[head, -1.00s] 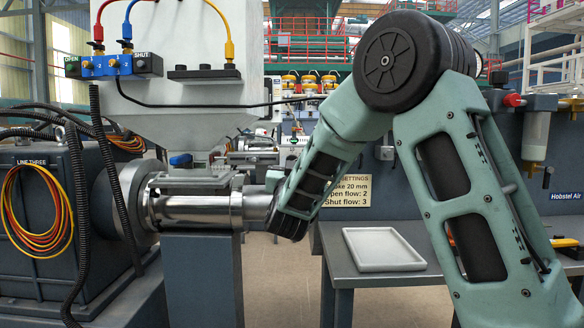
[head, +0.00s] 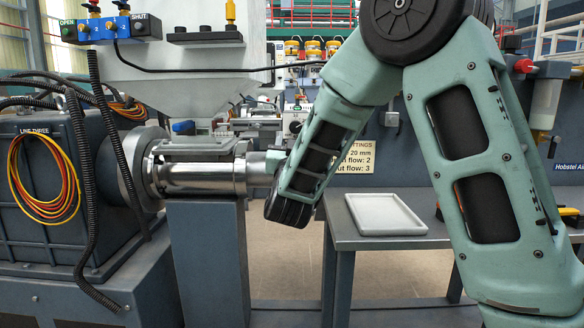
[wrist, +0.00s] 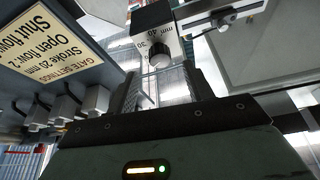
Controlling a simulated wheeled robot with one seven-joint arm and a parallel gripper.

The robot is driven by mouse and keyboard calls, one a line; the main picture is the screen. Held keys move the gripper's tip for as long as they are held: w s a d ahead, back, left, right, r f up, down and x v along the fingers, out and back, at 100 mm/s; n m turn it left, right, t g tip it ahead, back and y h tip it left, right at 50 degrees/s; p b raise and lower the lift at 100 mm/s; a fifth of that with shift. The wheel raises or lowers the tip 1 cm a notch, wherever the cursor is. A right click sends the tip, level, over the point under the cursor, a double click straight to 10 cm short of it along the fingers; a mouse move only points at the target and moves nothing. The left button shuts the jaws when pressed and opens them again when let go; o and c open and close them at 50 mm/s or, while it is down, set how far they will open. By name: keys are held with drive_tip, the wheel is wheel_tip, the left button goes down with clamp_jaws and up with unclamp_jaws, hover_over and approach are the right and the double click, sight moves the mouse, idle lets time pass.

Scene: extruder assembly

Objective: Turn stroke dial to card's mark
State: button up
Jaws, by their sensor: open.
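The stroke dial in the wrist view is a white housing marked "mm 40 30" with a black round knob (wrist: 159,56) on its front. My gripper (wrist: 166,82) is open below the knob, its fingers apart and nothing visible between them. Whether a finger touches the knob I cannot tell. The settings card (wrist: 52,45) shows upside down at the left and reads stroke 20 mm, open flow 2, shut flow 3. In the head view the card (head: 358,156) is partly hidden behind my arm; my gripper's fingers are hidden there.
A metal barrel (head: 200,178) on a grey post stands left of my wrist. A bench with an empty white tray (head: 384,214) is at the right. Several grey blocks (wrist: 96,98) stick out near the card. Another black knob (wrist: 222,18) on a rail is right of the dial.

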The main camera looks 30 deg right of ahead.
drive_tip(key=v, duration=1.1)
drive_tip(key=shift+s+a+f, duration=0.15)
drive_tip(key=shift+s+a, duration=0.1)
drive_tip(key=w+a+f+n+g+y, duration=0.25)
drive_tip(key=a+f+n+y, duration=0.35)
drive_tip(key=a+y, duration=0.5)
drive_tip(key=s+a+f+n+g+y, duration=0.35)
drive_tip(key=s+a+f+y, duration=0.2)
drive_tip(key=a, duration=0.35)
drive_tip(key=s+a+f+n+g, duration=0.2)
drive_tip(key=s+g, duration=0.1)
drive_tip(key=s, duration=0.2)
drive_tip(key=s+a+f+n+g, duration=0.2)
drive_tip(key=s+f+g, duration=0.15)
drive_tip(key=s, duration=0.25)
drive_tip(key=s+d+n+g+h, duration=0.1)
drive_tip(key=s+d+g, duration=0.15)
drive_tip(key=s, duration=0.35)
drive_tip(key=s+d+n+g+h, duration=0.2)
drive_tip(key=s+g, duration=0.1)
drive_tip(key=s, duration=0.3)
wheel_tip(320, 180, up, 30)
drive_tip(key=p, duration=3)
drive_tip(key=shift+s+d, duration=0.2)
